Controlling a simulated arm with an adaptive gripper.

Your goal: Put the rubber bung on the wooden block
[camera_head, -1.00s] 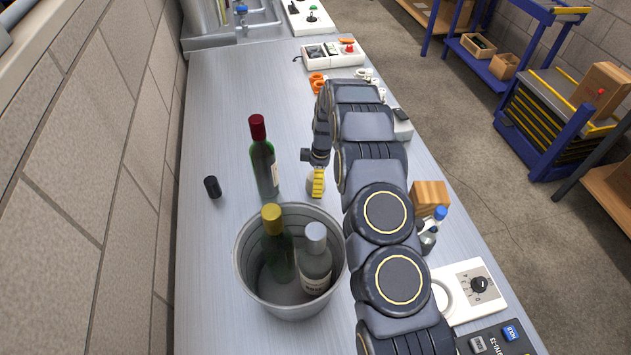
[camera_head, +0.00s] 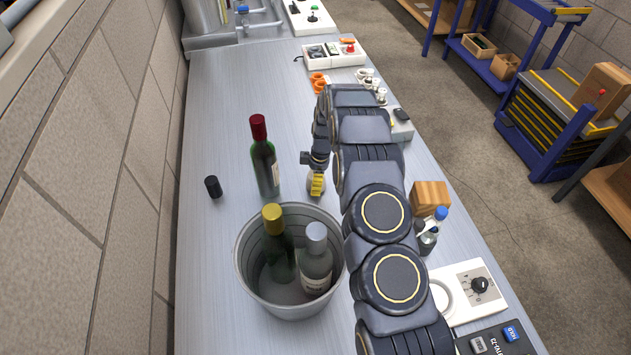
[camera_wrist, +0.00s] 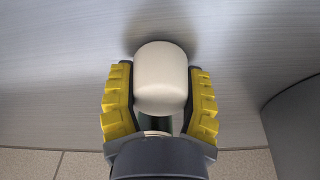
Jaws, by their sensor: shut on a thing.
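A pale cream, rounded, stubby piece that looks like the rubber bung (camera_wrist: 162,75) sits between the yellow-padded fingers of my gripper (camera_wrist: 160,100) in the wrist view. My gripper is shut on it. In the head view my gripper (camera_head: 316,185) is low over the table, right of the red-capped bottle, and the bung is mostly hidden there. A shadow lies close by the bung; I cannot tell whether it touches the table. The wooden block (camera_head: 430,197) stands on the table to the right of my arm, with its top bare.
A metal bucket (camera_head: 243,262) with two bottles stands just in front of my gripper. A green bottle with a red cap (camera_head: 264,160) and a black cylinder (camera_head: 213,187) are to the left. Small bottles (camera_head: 428,240) stand close to the block. Orange rings (camera_head: 319,82) lie farther back.

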